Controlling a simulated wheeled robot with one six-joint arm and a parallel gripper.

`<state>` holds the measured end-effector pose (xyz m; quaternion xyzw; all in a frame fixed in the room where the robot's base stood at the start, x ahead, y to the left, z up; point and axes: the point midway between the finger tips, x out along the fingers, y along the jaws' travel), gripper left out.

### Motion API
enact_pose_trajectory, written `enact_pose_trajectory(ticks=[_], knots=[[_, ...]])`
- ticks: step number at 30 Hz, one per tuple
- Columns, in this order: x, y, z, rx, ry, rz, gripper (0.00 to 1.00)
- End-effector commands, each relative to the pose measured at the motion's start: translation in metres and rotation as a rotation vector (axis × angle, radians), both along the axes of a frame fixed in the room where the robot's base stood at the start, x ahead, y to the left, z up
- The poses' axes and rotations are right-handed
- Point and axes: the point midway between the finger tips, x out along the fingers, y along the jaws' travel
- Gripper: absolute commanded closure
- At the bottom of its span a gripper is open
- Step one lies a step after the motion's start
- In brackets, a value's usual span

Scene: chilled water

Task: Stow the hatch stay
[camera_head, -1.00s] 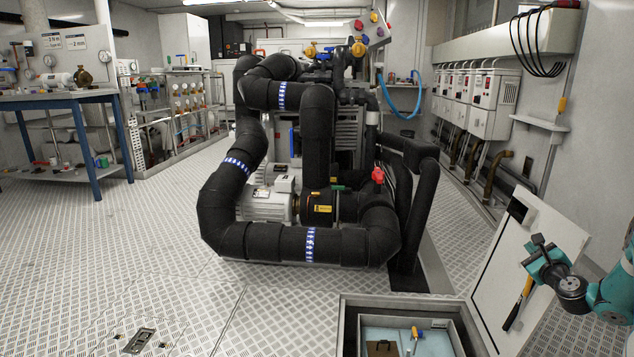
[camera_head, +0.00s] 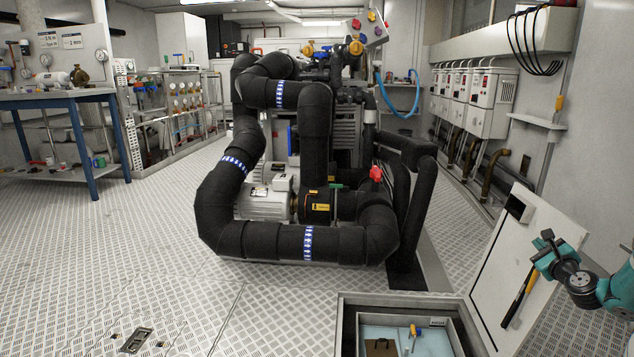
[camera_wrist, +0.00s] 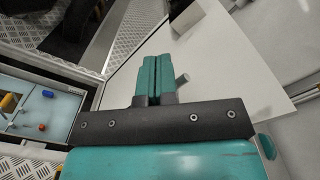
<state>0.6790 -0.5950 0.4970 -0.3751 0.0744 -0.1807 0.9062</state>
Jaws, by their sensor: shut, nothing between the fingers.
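The open hatch lid (camera_head: 490,262) leans upright at the right of the floor hatch; its pale face also shows in the wrist view (camera_wrist: 215,65). A black rod with an orange grip, apparently the hatch stay (camera_head: 518,300), runs slantwise along the lid's face; I cannot tell how its ends are held. My gripper (camera_head: 544,242) is in front of the lid's upper part, above the rod. In the wrist view its teal fingers (camera_wrist: 154,75) are together and empty. A short grey peg (camera_wrist: 181,80) shows just right of them; I cannot tell what it belongs to.
The open floor hatch (camera_head: 400,300) has a raised rim and holds a blue-floored compartment with small items. Large black pipework (camera_head: 350,245) with a pump stands behind it. Wall boxes (camera_head: 490,100) line the right. The patterned floor at left is mostly clear.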

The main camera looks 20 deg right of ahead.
Motion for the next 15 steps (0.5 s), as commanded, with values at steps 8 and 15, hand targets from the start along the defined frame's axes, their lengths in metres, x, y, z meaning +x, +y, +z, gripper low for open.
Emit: enact_pose_trajectory(ticks=[8, 15], knots=[[-0.001, -0.002, 0.001, 0.0, 0.001, 0.001, 1.0], [0.003, 0.007, 0.0, 0.001, 0.002, 0.001, 1.0]])
